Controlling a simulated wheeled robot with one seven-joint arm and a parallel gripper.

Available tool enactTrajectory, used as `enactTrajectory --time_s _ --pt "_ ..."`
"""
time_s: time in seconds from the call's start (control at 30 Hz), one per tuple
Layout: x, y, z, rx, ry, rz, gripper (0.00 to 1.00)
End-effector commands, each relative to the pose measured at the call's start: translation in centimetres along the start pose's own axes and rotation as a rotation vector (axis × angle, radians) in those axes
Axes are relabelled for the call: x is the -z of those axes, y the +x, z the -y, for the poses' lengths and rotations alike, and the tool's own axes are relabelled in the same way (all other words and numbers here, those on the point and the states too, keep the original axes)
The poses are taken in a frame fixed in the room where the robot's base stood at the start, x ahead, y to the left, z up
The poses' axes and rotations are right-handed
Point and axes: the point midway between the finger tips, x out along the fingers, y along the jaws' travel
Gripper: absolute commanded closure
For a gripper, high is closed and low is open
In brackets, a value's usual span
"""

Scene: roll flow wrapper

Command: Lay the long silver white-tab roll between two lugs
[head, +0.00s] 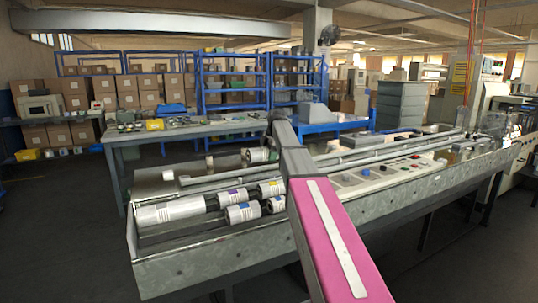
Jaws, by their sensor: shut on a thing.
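My arm reaches from the bottom right over the machine, and its far end hides my gripper and its jaws. A short stretch of a silver roll with a dark end (257,155) shows just left of the arm, over the conveyor; its right part is hidden, and I cannot tell its length, its tab colour or whether it is held. A long silver roll (171,211) lies at the left of the near tray (163,236). White upright pieces, one on the left (168,175) and one farther along (209,162), stand by the conveyor; I cannot tell whether they are lugs.
Several shorter silver rolls (242,213) with coloured marks lie in the tray. A control panel (385,172) with buttons is right of my arm. A workbench (190,131) with small items stands behind the machine. Dark floor (62,215) is clear at left.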

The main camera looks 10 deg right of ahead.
Motion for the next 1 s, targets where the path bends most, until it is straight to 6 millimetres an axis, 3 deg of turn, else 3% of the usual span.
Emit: enactTrajectory --time_s 0.27,1.0 --pt "-0.1 1.2 0.2 -0.001 -0.001 0.0 0.83" --pt "-0.9 7.9 1.6 0.0 -0.001 0.0 0.83"
